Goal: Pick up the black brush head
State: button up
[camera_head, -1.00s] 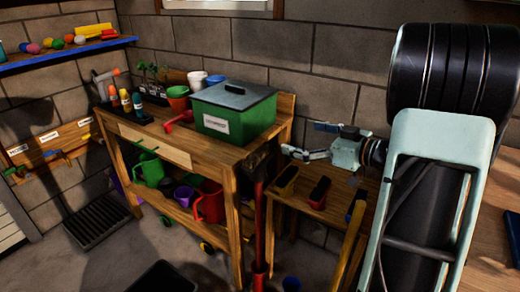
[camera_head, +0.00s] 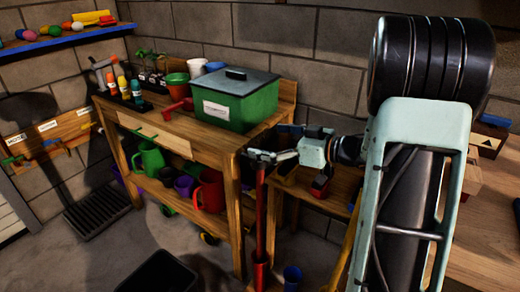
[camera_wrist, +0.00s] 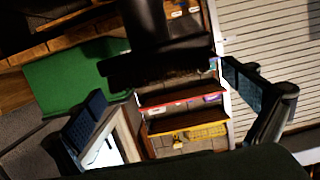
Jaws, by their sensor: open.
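A red pole (camera_head: 260,215) stands upright at the right front corner of the wooden workbench. My gripper (camera_head: 260,156) is at its top end, and the dark parts there blend together. In the wrist view a black, T-shaped form, which looks like the brush head (camera_wrist: 155,62), hangs in from the top. It lies ahead of my gripper (camera_wrist: 165,90), toward the gap between the two spread fingers. My gripper is open, and I cannot tell whether it touches the brush head.
A green bin (camera_head: 235,105) sits on the workbench (camera_head: 215,142) close to my gripper. A blue cup (camera_head: 292,277) is below.

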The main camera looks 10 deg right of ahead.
jog(key=x, duration=0.2)
jog(key=shift+w+a, duration=0.2)
jog(key=shift+c, duration=0.6)
jog(key=c, duration=0.9)
